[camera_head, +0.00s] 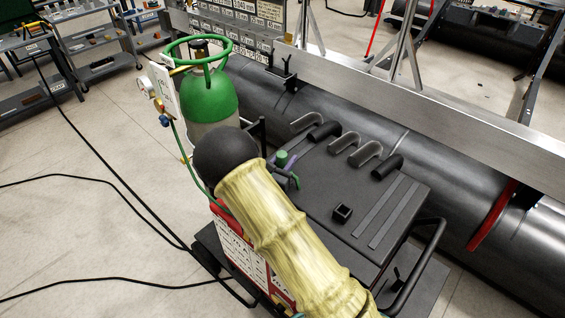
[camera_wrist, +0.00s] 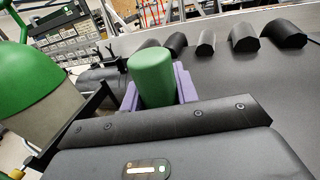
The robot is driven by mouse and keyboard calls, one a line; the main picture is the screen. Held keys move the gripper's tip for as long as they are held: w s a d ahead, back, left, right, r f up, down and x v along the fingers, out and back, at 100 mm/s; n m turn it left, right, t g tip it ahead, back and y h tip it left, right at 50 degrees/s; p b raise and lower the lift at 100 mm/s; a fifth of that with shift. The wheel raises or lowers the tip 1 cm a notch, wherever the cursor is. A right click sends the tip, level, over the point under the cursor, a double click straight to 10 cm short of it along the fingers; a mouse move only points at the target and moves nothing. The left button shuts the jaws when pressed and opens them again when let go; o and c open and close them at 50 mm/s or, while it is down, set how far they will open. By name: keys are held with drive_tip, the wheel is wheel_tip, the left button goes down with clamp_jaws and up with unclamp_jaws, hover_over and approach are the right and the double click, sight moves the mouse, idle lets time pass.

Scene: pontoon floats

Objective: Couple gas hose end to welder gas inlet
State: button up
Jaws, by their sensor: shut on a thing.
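The gas hose end is a green cylinder (camera_wrist: 152,72) held upright between the purple fingers of my gripper (camera_wrist: 157,90) in the wrist view. In the head view, the green hose end (camera_head: 281,157) and my gripper (camera_head: 287,168) show just right of my arm's dark joint, above the cart. The welder (camera_head: 238,247) is a red and white box on the cart, largely covered by my yellow-sleeved arm. Its gas inlet cannot be made out. A green hose (camera_head: 187,155) drops from the regulator (camera_head: 150,88) and passes behind my arm.
A green gas bottle (camera_head: 208,98) with a ring guard stands beyond my arm; it also shows at left in the wrist view (camera_wrist: 35,68). A dark tray (camera_head: 330,195) carries several pipe elbows (camera_head: 345,145). A large dark pontoon (camera_head: 440,170) lies behind. Black cables cross the floor left.

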drive_tip(key=shift+s, duration=0.15)
drive_tip(key=shift+r, duration=0.15)
drive_tip(key=shift+r+b, duration=0.45)
drive_tip(key=shift+r, duration=0.2)
wheel_tip(320, 180, up, 8)
drive_tip(key=b, duration=0.2)
drive_tip(key=shift+r, duration=0.2)
